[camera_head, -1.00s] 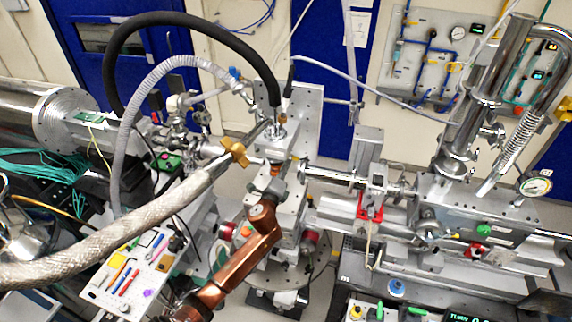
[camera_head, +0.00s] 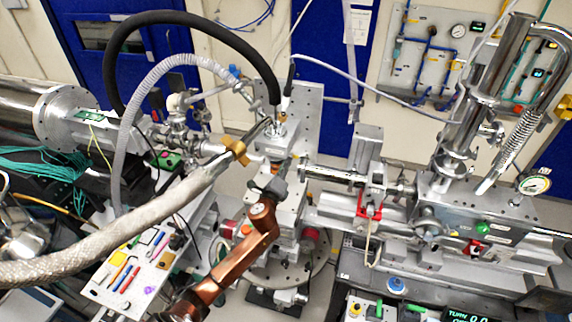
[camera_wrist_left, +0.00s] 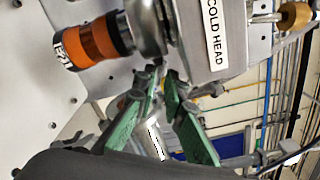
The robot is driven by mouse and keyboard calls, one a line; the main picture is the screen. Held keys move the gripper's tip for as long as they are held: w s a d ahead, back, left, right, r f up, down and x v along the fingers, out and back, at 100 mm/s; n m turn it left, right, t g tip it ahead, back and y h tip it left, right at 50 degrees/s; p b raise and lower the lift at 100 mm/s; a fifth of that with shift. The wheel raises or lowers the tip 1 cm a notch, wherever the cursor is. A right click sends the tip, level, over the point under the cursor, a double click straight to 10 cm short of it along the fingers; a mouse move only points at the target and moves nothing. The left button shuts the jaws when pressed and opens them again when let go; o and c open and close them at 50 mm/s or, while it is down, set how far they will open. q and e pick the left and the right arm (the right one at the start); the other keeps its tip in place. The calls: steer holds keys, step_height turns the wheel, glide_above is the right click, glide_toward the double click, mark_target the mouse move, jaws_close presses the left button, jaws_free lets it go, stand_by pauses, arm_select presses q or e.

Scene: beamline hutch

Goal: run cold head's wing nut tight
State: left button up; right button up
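The cold head, a grey metal block labelled "COLD HEAD" (camera_wrist_left: 214,32), fills the top of the left wrist view. In the head view the cold head (camera_head: 279,147) stands at centre, under a black hose. A metal clamp ring (camera_wrist_left: 150,28) sits between it and an orange cylinder. My left gripper (camera_wrist_left: 163,82) points its green-padded fingers at the underside of this clamp. Its pads look apart, with no object clearly between them. I cannot make out the wing nut, which may be hidden at the fingertips. In the head view my left gripper (camera_head: 272,184) is just below the cold head. My right gripper is not in view.
A thick braided hose (camera_head: 120,222) with a brass-coloured fitting (camera_head: 235,149) crosses left of the arm. A corrugated grey hose (camera_head: 124,130) arches behind it. A tool tray (camera_head: 150,288) lies lower left. Beamline hardware with a red clamp (camera_head: 370,211) stands to the right.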

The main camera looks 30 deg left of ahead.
arm_select(q)
steer(key=v, duration=1.2)
stand_by(0.4)
